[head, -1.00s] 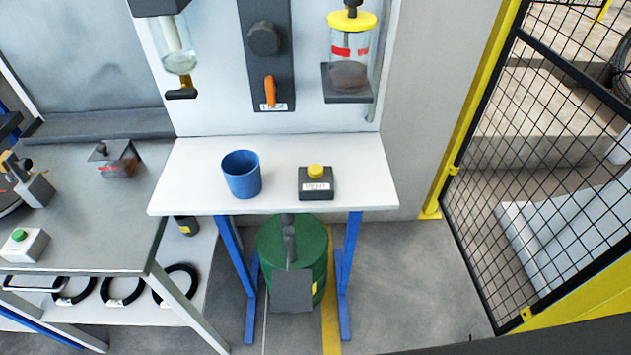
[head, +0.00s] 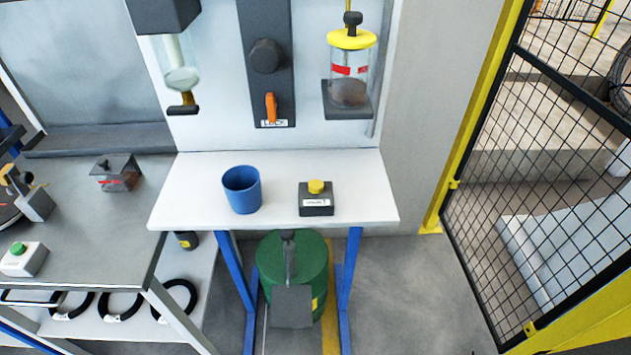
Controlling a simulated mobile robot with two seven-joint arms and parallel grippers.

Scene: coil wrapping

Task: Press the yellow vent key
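The yellow vent key (head: 316,186) is a round yellow button on top of a small dark box (head: 316,205) with a white label. The box sits on the right half of a small white table (head: 370,207). Nothing touches the key. Neither of my grippers shows in the head view.
A blue cup (head: 241,190) stands left of the box. Behind the table, a panel carries an orange lever (head: 271,108) and a yellow-lidded jar (head: 349,75). A green drum (head: 300,255) stands underneath. A grey bench (head: 100,225) is at left, a mesh fence (head: 540,160) at right.

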